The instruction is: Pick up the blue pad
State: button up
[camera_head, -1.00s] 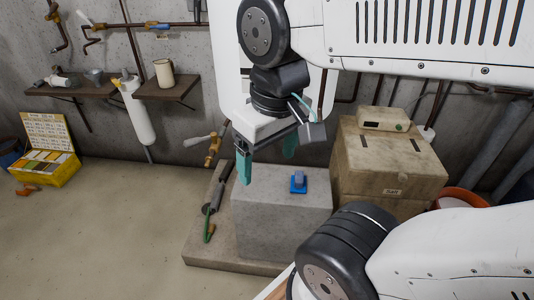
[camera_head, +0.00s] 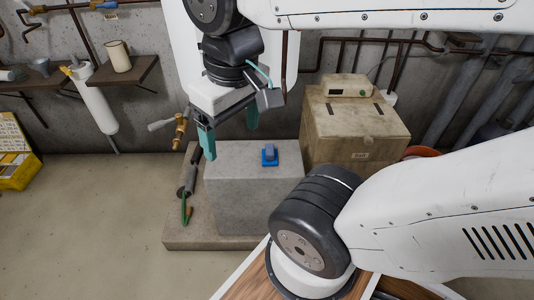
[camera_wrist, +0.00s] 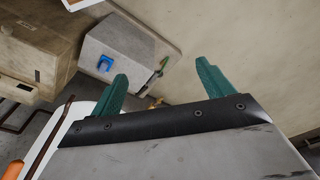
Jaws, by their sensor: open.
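The blue pad (camera_head: 270,156) lies on top of a grey concrete block (camera_head: 235,190), toward its right side, with a raised grey-blue piece on it. The pad also shows small in the wrist view (camera_wrist: 105,63), beyond my fingers. My gripper (camera_head: 231,132) is open and empty, its two teal fingers spread wide. In the head view it hangs to the left of the pad and above the block. It appears apart from both. In the wrist view my gripper (camera_wrist: 163,88) points toward the floor and block.
A cardboard-coloured box (camera_head: 352,135) with a small device (camera_head: 347,86) on top stands right of the block. A brass valve (camera_head: 180,130) and a green-ended tool (camera_head: 187,190) are at the left. A shelf with a cup (camera_head: 118,57) is on the wall. Open floor lies left.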

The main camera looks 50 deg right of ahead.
dwell(0.4)
jog(key=c, duration=0.4)
jog(key=shift+d+f, duration=0.1)
jog(key=shift+d, duration=0.1)
jog(key=shift+c, duration=0.4)
jog(key=m+t+h, duration=0.1)
jog(key=m+h, duration=0.2)
jog(key=m, duration=0.7)
send_near(270, 149)
notch_tip(270, 149, down, 3)
jog(key=shift+w+d+x, duration=0.15)
jog(key=shift+x, duration=1.75)
jog(key=shift+w+d+x, duration=0.15)
jog(key=shift+x, duration=1.75)
